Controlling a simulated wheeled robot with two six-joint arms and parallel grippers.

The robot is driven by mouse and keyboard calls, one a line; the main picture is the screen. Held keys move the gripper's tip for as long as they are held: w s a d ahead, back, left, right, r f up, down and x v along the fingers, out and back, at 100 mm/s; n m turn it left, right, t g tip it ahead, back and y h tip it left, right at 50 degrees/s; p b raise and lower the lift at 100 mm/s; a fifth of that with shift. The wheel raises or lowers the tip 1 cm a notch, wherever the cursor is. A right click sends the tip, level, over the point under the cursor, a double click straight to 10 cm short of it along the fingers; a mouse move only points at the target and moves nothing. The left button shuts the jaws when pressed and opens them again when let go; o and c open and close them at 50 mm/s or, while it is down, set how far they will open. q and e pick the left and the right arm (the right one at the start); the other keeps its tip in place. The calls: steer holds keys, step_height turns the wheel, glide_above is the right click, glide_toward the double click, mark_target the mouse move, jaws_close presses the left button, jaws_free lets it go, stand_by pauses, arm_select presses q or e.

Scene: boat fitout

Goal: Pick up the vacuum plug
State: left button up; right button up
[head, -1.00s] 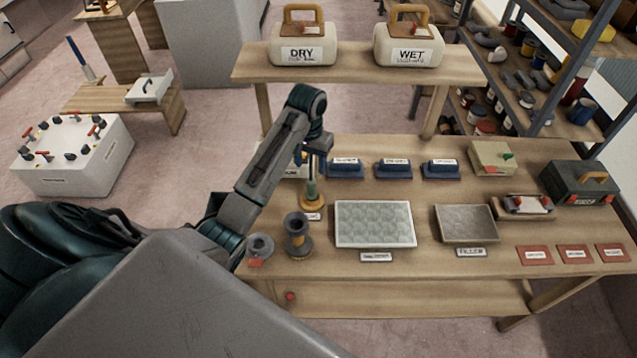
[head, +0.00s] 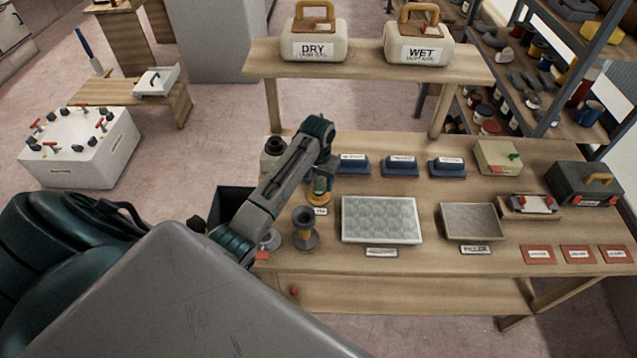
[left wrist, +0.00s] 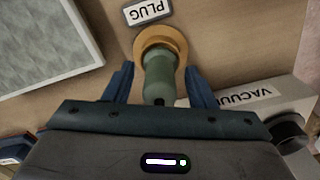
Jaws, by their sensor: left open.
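The vacuum plug, with a green handle and a wide tan base, stands upright on the workbench (head: 500,228) behind its small label. In the left wrist view the plug (left wrist: 160,75) sits between the two finger tips of my left gripper (left wrist: 160,88), with a gap on each side. In the head view the left gripper (head: 322,170) is over the plug (head: 319,188) and hides its upper part. The gripper is open and holds nothing. A PLUG label (left wrist: 148,12) lies beside the base. My right gripper is not in view.
A dark spool-shaped stand (head: 305,230) is close in front of the plug. A white box labelled VACUUM (left wrist: 245,105) is beside it in the wrist view. A textured panel (head: 381,220) lies to the right, with blue blocks (head: 400,166) behind. A shelf with DRY and WET containers is above.

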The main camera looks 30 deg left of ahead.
arm_select(q)
jaws_close()
steer(key=shift+w+r+b, duration=0.1)
steer(key=shift+r+b, duration=0.35)
step_height(320, 180, up, 2)
steer(key=shift+r+b, duration=0.2)
steer(key=shift+b, duration=0.75)
steer(key=s+a+r, duration=0.2)
steer(key=s, duration=0.6)
steer(key=s+a+r+b, duration=0.1)
steer(key=s+a, duration=0.1)
steer(key=s, duration=0.5)
steer(key=shift+s+r, duration=0.35)
steer(key=shift+r, duration=0.05)
